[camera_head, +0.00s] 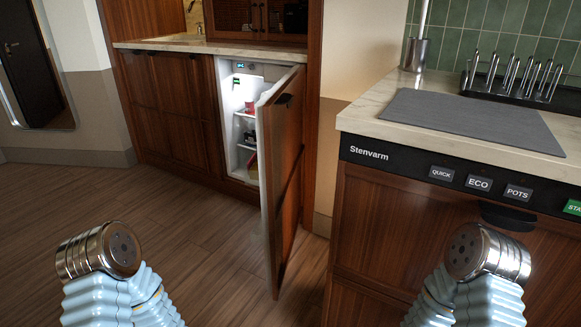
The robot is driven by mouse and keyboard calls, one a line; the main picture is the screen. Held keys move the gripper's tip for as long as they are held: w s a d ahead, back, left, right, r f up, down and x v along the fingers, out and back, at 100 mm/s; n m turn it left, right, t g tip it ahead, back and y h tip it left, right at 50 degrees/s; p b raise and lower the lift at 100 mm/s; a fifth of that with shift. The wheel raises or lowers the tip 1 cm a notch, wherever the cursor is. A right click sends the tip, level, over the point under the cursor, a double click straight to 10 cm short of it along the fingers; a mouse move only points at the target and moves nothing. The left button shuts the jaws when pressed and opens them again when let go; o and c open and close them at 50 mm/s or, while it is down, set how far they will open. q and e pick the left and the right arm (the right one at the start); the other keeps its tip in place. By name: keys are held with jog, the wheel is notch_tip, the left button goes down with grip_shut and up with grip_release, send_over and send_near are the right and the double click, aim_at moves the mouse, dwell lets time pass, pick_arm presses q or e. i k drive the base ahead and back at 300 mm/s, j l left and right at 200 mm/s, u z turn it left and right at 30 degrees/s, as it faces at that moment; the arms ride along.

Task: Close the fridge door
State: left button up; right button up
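The fridge door (285,180) is a tall dark wood panel standing well open, swung out toward me from the right side of the lit fridge (241,125). Its wooden outer face is toward the right. A thin white strip of its inner side shows along the left edge. Metal-capped, light blue parts of my two arms show at the lower left and lower right, apart from the door. Neither gripper shows.
A dishwasher (410,190) with a pale countertop stands at the right, close to the door's outer side. The counter holds a grey mat (470,120) and a dark rack (515,85). Wooden floor (190,235) is clear left of the door.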

aim_at(281, 115)
jog(key=i+j+z, duration=0.15)
jog(key=z, duration=0.3)
jog(key=j+z, duration=0.5)
jog(key=i+j+z, duration=0.1)
jog(key=j+z, duration=0.15)
jog(key=z, duration=0.2)
